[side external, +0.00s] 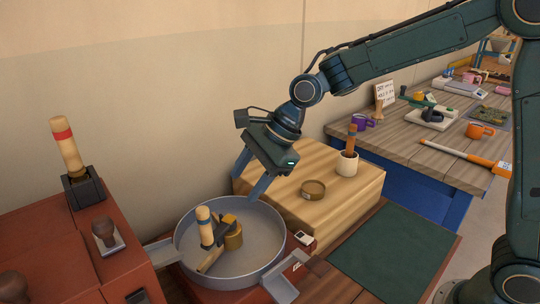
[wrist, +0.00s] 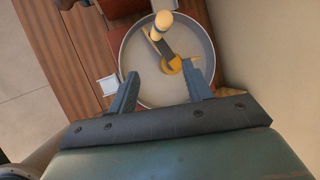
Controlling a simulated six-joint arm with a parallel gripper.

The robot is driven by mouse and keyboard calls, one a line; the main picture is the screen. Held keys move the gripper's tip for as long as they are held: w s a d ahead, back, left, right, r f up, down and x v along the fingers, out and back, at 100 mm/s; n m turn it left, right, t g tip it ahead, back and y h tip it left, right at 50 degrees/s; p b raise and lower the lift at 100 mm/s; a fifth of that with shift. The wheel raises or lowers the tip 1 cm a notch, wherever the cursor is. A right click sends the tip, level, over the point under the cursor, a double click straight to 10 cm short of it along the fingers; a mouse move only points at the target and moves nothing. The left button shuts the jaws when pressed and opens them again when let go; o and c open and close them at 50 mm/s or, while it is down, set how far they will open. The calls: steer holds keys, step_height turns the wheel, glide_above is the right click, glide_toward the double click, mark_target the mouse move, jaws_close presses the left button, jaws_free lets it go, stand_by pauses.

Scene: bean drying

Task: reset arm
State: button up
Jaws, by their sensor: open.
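My gripper (side external: 252,178) is open and empty, tilted down above the right back rim of a round grey metal pan (side external: 265,265). In the wrist view its two fingers (wrist: 165,88) stand apart over the pan (wrist: 127,50). Inside the pan are a tool with a pale wooden knob handle (side external: 204,226) and a round brass-coloured piece (side external: 233,236). The handle (wrist: 163,19) and the brass piece (wrist: 173,66) also show in the wrist view. The fingers appear clear of both.
A red unit (side external: 50,245) with a red-banded handle (side external: 67,147) stands at the left. A dark green mat (side external: 395,250) lies clear at the right. A workbench (side external: 395,146) holds mugs and tools behind.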

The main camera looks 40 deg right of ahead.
steer(key=s+d+r+n+t+h, duration=0.1)
steer(key=s+d+r+n, duration=0.2)
steer(key=s+d+n, duration=0.25)
steer(key=s+d+r+n+h, duration=0.1)
steer(key=s+d+r+n, duration=0.3)
steer(key=s, duration=0.2)
steer(key=s+d+n+h, duration=0.1)
steer(key=s+d+n, duration=0.3)
steer(key=s, duration=0.3)
steer(key=s+d+n+h, duration=0.1)
steer(key=s+d+n, duration=0.2)
steer(key=s+n, duration=0.2)
steer(key=shift+s+d+f+t+h, duration=0.35)
steer(key=shift+s+f+t+h, duration=0.1)
steer(key=shift+s, duration=1)
